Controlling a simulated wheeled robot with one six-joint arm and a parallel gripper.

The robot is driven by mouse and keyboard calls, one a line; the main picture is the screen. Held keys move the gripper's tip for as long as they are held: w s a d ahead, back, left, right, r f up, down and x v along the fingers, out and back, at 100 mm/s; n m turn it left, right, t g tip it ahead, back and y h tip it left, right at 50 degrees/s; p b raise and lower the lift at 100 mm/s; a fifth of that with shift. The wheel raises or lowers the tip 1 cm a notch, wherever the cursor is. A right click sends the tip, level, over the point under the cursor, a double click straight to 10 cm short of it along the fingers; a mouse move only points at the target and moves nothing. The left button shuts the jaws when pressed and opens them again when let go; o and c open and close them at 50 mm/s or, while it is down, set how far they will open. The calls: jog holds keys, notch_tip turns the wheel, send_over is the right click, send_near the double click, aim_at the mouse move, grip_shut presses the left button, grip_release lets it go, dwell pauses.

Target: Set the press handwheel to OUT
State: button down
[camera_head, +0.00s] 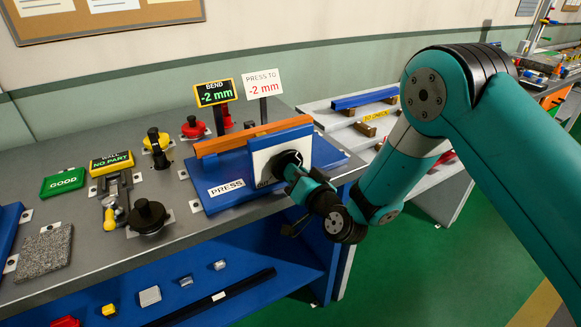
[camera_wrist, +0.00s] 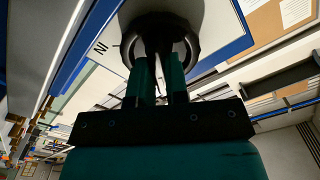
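The blue press (camera_head: 222,172) stands on the grey bench with a "PRESS" label, and an orange profile (camera_head: 250,136) lies across it. Its black round handwheel (camera_head: 287,160) is on a white plate (camera_head: 263,158) on the right face. My gripper (camera_head: 296,174) is at the handwheel from the front right. In the wrist view the two teal fingers (camera_wrist: 160,66) stand close together on either side of the dark middle of the handwheel (camera_wrist: 160,22) and look shut on it. Part of a letter mark shows on the plate (camera_wrist: 101,47). The handwheel's pointer and the OUT mark are not readable.
A "BEND -2 mm" display (camera_head: 214,93) and a "PRESS TO -2 mm" sign (camera_head: 263,83) stand behind the press. A stepped rack (camera_head: 340,118) is right.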

jog(key=shift+n+b, duration=0.9)
jog(key=shift+n, duration=1.4)
jog(key=shift+n+b, duration=1.55)
jog(key=shift+n, duration=0.75)
jog(key=shift+f+n+b, duration=0.1)
jog(key=shift+n+b, duration=0.2)
jog(key=shift+b, duration=0.15)
